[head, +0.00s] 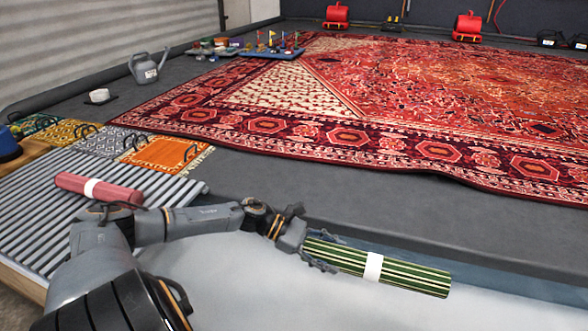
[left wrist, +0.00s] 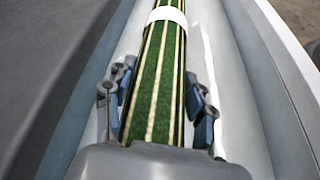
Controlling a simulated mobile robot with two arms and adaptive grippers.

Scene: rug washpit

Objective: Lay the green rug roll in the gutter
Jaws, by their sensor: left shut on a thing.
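The green rug roll (head: 415,276) has cream stripes and a white band, and lies lengthwise to the right of my left gripper (head: 322,254) in the head view. My left gripper is shut on its near end. In the left wrist view the green rug roll (left wrist: 157,75) runs away from between the fingers (left wrist: 160,108), along the pale gutter (left wrist: 252,75). The roll is lined up with the gutter and shows between its sides. I cannot tell whether it touches the gutter's bottom. My right gripper is not in view.
A pink rug roll (head: 115,192) lies on the slatted rack (head: 45,215) at left. Sample mats, including an orange one (head: 165,153), lie behind it. A large red patterned rug (head: 400,95) covers much of the grey floor. A watering can (head: 147,69) stands at the back left.

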